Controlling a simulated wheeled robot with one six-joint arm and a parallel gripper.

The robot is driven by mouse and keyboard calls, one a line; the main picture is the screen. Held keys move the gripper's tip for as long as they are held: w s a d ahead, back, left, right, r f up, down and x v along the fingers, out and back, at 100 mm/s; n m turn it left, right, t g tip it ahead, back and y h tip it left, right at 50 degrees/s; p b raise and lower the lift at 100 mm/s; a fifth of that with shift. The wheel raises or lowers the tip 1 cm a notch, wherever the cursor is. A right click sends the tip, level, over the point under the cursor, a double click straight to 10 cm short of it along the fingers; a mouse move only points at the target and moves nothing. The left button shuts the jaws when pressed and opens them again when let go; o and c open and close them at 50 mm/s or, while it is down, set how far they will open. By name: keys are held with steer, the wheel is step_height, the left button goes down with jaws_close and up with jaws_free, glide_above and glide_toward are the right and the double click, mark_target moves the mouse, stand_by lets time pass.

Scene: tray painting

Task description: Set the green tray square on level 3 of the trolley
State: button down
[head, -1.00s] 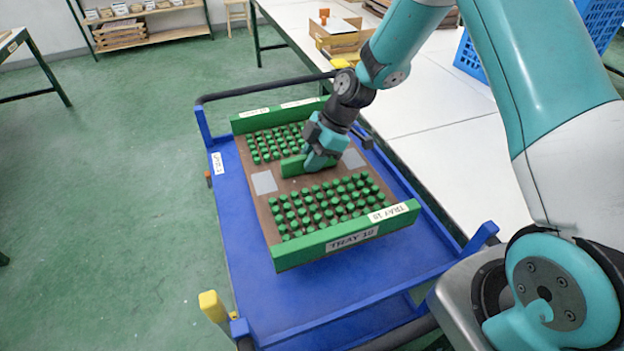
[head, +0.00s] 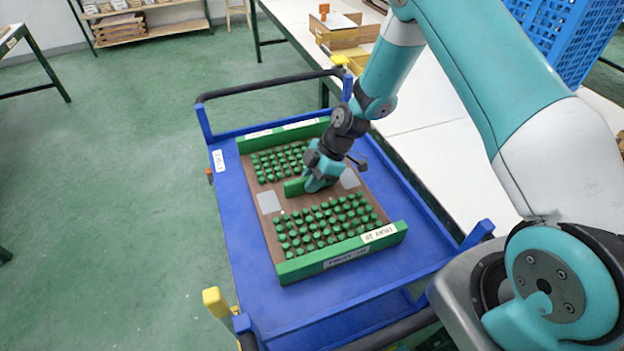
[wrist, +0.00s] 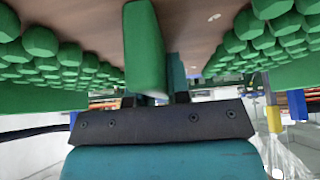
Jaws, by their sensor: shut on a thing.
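The green tray (head: 262,203) has a brown base, green end walls and rows of green pegs. It is over the blue top deck of the trolley (head: 235,265), within its side edges; I cannot tell whether it touches the deck. My gripper (head: 311,185) is shut on the tray's green centre handle, which also shows in the wrist view (wrist: 144,50). The gripper's fingers hide part of the handle. The tray's front wall carries a "TRAY 10" label. Lower trolley levels are mostly hidden under the deck.
A white worktable (head: 440,150) runs along the trolley's right side, with a blue crate (head: 560,35) on it. Black push bars stand at the trolley's far and near ends. Green floor is clear to the left. A shelf (head: 140,15) stands at the back.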

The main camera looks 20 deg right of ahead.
steer(key=c, duration=1.1)
jaws_free()
steer(key=b+v, duration=0.3)
steer(key=v, duration=0.8)
steer(key=shift+d+r, duration=0.1)
steer(key=shift+r, duration=0.25)
steer(key=s+a+r+m+h, duration=0.1)
steer(key=s+a+r+m, duration=0.35)
steer(key=s+r, duration=0.35)
steer(key=s+a+r+m, duration=0.3)
steer(key=s+a+r, duration=0.2)
steer(key=s+r, duration=0.35)
steer(key=s+r+m, duration=0.1)
steer(key=s+m, duration=0.2)
steer(key=s, duration=0.6)
steer(key=shift+s+a+h, duration=0.3)
steer(key=shift+h, duration=0.1)
steer(key=shift+r+m, duration=0.15)
steer(key=shift+m, duration=0.1)
